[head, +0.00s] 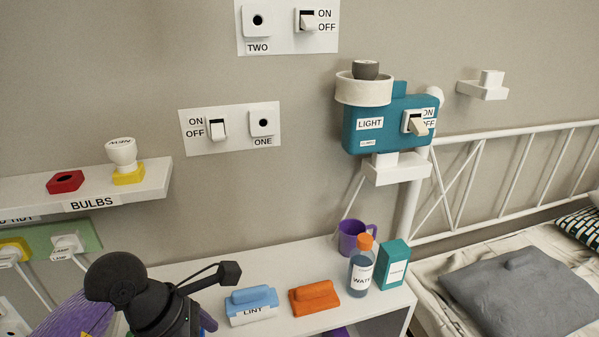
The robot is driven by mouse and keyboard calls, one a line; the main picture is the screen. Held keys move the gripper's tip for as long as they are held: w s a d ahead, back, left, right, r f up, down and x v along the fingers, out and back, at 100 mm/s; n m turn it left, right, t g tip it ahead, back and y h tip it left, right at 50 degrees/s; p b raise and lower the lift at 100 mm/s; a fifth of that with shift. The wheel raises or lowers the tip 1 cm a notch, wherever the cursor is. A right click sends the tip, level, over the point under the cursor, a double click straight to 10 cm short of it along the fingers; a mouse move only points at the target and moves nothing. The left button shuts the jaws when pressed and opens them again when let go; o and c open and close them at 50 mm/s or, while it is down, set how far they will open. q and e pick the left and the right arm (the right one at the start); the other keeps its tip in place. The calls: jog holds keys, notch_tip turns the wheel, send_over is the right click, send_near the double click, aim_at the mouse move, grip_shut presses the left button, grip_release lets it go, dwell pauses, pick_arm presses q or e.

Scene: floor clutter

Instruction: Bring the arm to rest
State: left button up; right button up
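A black, rounded, jointed form at the bottom left looks like the end of my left arm with its gripper (172,307). A thin dark link runs from it to a small black block on the right, over the white shelf top. Its fingertips cannot be made out clearly, so I cannot tell whether it is open or shut. I see nothing clearly held. My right arm and gripper are out of view.
A white shelf top (285,262) bears a blue lint block (251,298), an orange block (314,297), a water bottle (361,272), a teal box (393,265) and a purple mug (352,237). Wall switches, a teal light unit (366,136) and a bulb ledge (140,178) stand behind.

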pick_arm(q)
jog(key=w+d+f+n+t+h, duration=0.3)
jog(key=d+f+n+h, duration=0.3)
jog(key=n+h, duration=0.45)
jog(key=s+a+f+n+t+y, duration=0.2)
jog(key=a+f+n+t+y, duration=0.25)
jog(key=f+n, duration=0.6)
jog(key=s+a+f+n+t+y, duration=0.25)
jog(key=a+f+n+y, duration=0.45)
jog(key=n, duration=0.6)
jog(key=s+a+f+n+g+y, duration=0.1)
jog(key=s+f+n+g, duration=0.2)
jog(key=s, duration=0.8)
jog(key=s+a+f+n+g+y, duration=0.1)
jog(key=s+f+n+g+y, duration=0.1)
jog(key=s+f+n+g, duration=0.2)
jog(key=s+a+f+n+g+y, duration=0.1)
jog(key=s+f+n+g, duration=0.3)
jog(key=s, duration=1.3)
notch_tip(320, 180, down, 4)
jog(key=shift+s+f+n+y, duration=0.1)
jog(key=shift+s+n+y, duration=0.35)
jog(key=shift+n, duration=0.65)
jog(key=shift+w, duration=0.1)
